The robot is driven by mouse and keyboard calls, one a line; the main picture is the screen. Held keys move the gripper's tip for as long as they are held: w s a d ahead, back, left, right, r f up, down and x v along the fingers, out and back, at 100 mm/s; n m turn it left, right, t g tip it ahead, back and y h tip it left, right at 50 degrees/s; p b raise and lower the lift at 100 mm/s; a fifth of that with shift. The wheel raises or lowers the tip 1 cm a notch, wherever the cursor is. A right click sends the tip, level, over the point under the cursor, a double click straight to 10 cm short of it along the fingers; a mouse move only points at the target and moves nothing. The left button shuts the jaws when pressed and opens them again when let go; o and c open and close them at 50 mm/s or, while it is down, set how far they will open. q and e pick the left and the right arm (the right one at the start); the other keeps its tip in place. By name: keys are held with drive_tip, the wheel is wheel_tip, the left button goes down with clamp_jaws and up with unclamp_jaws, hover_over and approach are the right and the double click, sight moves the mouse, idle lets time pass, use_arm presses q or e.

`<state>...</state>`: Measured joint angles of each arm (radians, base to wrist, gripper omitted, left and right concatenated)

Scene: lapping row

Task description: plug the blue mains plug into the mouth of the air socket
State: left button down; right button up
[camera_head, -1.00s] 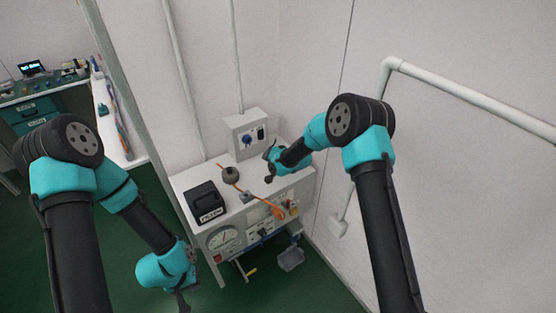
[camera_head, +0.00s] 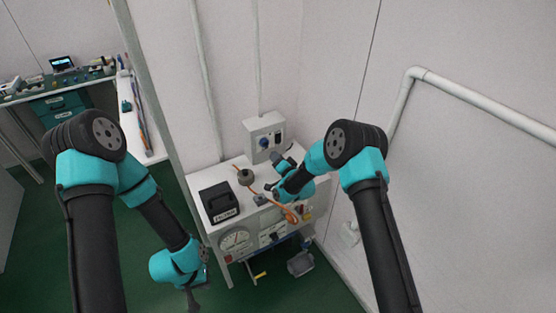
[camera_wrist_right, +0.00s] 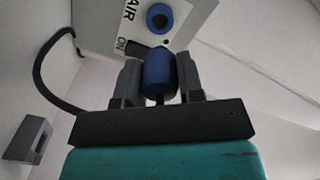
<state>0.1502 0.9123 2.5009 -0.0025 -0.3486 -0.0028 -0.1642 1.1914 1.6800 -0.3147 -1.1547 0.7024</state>
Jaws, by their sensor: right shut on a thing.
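My right gripper (camera_wrist_right: 158,66) is shut on the blue mains plug (camera_wrist_right: 158,76), one finger on each side. The plug appears just short of the mouth, with a strip of box face between them in the picture. In the head view my right gripper (camera_head: 279,158) is close to the box, and the plug cannot be made out. My left gripper (camera_head: 194,299) hangs low, its jaws unclear.
A black case (camera_head: 218,203), a dark round piece (camera_head: 245,177) and an orange cord (camera_head: 290,215) lie on the bench. A dark cable (camera_wrist_right: 48,65) curves at the left of the wrist view, above a grey block (camera_wrist_right: 29,139). The green floor at left is open.

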drive_tip(key=shift+x, duration=2.85)
drive_tip(key=shift+x, duration=1.25)
drive_tip(key=o, duration=1)
drive_tip(key=v, duration=1.7)
drive_tip(key=shift+s+d, duration=0.1)
drive_tip(key=shift+s, duration=0.1)
drive_tip(key=shift+f, duration=0.1)
